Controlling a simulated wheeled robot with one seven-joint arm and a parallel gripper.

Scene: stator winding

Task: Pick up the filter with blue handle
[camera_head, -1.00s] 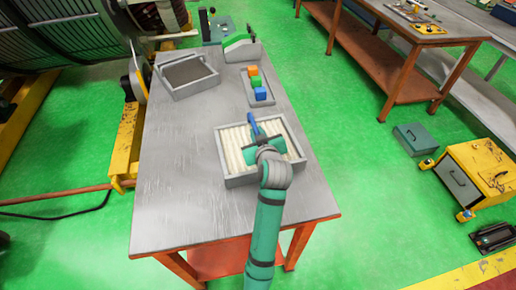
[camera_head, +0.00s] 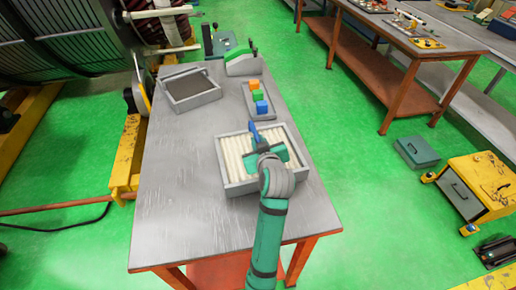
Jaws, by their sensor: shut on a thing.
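The filter with the blue handle is a grey rectangular frame (camera_head: 228,189) with white pleats inside. It is near the right side of the grey workbench (camera_head: 185,225). Its blue handle (camera_head: 253,131) shows just beyond my gripper (camera_head: 257,140). My gripper is over the middle of the filter, shut on the handle. The fingertips are mostly hidden behind the wrist. I cannot tell whether the filter rests on the bench or is slightly above it.
A grey frame with a dark mesh (camera_head: 192,90) lies at the bench's far left. A tray with orange, green and blue blocks (camera_head: 259,97) and a green-and-grey holder (camera_head: 243,64) stand beyond the filter. The bench's near left is clear.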

